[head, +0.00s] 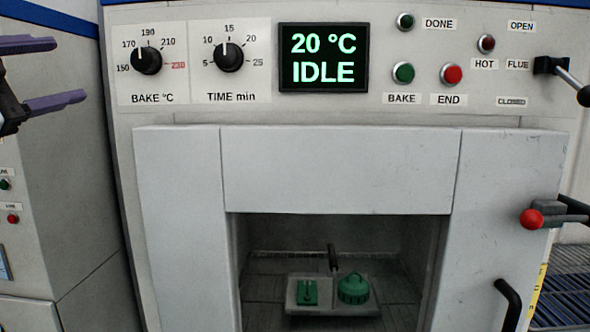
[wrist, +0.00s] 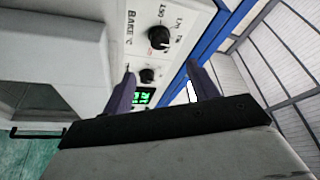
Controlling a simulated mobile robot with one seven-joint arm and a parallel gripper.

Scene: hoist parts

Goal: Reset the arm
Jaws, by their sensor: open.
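My gripper (head: 70,70) is at the far left edge of the head view, beside the oven's control panel and apart from it. Its two purple fingers are spread, with nothing between them. In the wrist view my gripper (wrist: 162,72) is also open and empty, with the panel's knobs and display beyond the fingers. Most of my arm is outside the head view.
The oven (head: 335,170) has an open chamber holding a grey tray (head: 333,309) with a green block (head: 307,292) and a round green part (head: 353,289). The display (head: 323,58) reads 20 °C IDLE. A red-knobbed lever (head: 532,218) and flue lever (head: 570,77) project at right.

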